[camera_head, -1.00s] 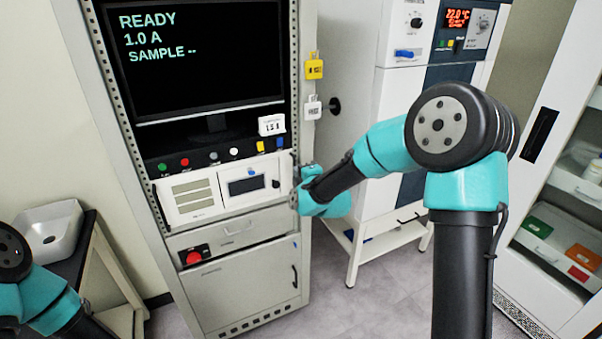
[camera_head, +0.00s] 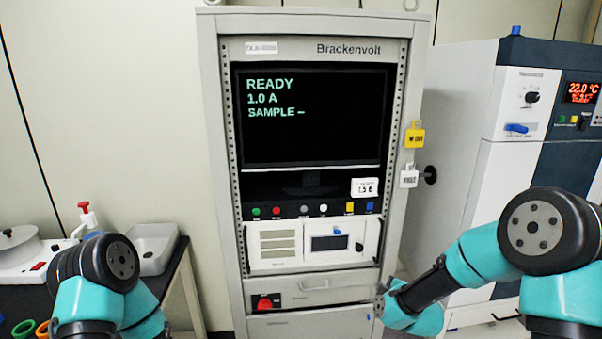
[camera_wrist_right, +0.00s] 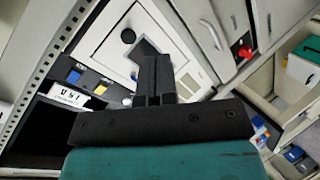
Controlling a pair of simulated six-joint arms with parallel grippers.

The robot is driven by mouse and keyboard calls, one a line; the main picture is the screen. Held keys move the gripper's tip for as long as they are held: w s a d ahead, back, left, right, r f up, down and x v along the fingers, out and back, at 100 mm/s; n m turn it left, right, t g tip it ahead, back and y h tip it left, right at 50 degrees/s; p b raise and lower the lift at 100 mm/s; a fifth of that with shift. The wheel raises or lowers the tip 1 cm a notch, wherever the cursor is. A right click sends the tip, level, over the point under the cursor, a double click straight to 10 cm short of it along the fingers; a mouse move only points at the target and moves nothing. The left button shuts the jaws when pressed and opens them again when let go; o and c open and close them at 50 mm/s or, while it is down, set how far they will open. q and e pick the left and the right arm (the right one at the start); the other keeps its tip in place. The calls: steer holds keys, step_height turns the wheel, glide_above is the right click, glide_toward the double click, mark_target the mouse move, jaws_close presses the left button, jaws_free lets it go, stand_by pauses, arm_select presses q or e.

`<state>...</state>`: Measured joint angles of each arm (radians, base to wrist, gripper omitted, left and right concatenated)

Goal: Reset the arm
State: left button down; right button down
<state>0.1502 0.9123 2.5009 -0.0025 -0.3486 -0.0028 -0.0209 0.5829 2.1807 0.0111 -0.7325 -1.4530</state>
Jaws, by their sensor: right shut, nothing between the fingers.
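My right arm (camera_head: 490,255) comes in from the right in the head view and bends toward the front of the grey rack cabinet (camera_head: 215,150). Its gripper's fingers are hidden behind the wrist there. In the right wrist view my right gripper (camera_wrist_right: 154,62) is shut and empty, with its fingers together in front of the cabinet's panel (camera_wrist_right: 130,45). I cannot tell whether they touch it. My left arm (camera_head: 105,275) is folded at the lower left of the head view, and its gripper is out of view.
The cabinet's screen (camera_head: 315,130) reads READY, 1.0 A. A red knob (camera_head: 264,303) sits low on the cabinet. A white oven unit (camera_head: 520,105) stands right. A side table with a white basin (camera_head: 152,245) is left.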

steer(key=s+a+f+m+g+y, duration=0.1)
steer(key=s+f+m+g, duration=0.6)
steer(key=s+f, duration=0.8)
steer(key=s+a+f+m+g, duration=0.1)
steer(key=s+f+m+g, duration=0.4)
steer(key=s+f+m, duration=0.4)
steer(key=s+f, duration=0.1)
steer(key=s, duration=0.4)
steer(key=shift+a+f+y, duration=0.3)
steer(key=shift+a+f, duration=0.05)
